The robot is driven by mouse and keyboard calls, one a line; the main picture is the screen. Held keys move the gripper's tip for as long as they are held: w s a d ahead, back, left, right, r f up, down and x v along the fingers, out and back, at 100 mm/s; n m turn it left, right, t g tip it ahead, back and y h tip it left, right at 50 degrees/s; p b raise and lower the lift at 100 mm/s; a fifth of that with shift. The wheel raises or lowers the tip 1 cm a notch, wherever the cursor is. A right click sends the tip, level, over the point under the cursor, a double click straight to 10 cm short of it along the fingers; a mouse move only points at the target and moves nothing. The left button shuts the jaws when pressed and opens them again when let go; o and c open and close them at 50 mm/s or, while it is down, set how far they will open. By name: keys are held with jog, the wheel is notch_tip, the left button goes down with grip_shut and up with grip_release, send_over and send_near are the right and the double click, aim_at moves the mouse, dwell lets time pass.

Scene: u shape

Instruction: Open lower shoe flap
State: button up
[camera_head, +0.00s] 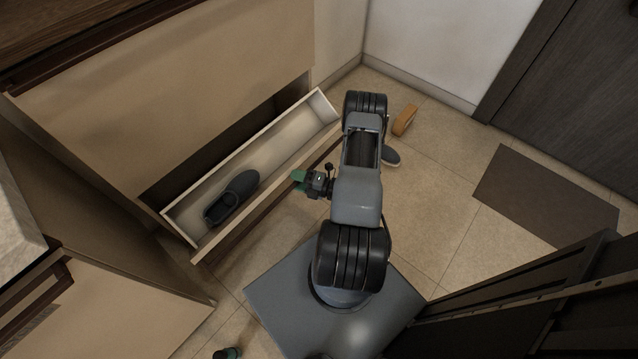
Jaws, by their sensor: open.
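The lower shoe flap (268,200) is tilted out from the beige cabinet as a long, pale, open bin with a brown strip along its front edge. A dark grey shoe (232,198) lies in the left part of the bin. The right part looks empty. My gripper (299,178) has green fingertips and is open. It is beside the front edge of the flap, right of its middle. I cannot tell whether it touches the flap. My arm hides part of the floor at the right.
An upper flap (180,80) of the cabinet looks closed. A second dark shoe (391,157) and an orange-brown block (404,120) lie on the floor beside my arm. A brown mat (545,192) lies near the dark door (575,85). Tiles between arm and mat are clear.

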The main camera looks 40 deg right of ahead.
jog(key=p+v, duration=0.1)
jog(key=v, duration=1)
jog(key=shift+d+r, duration=0.15)
jog(key=shift+c, duration=0.3)
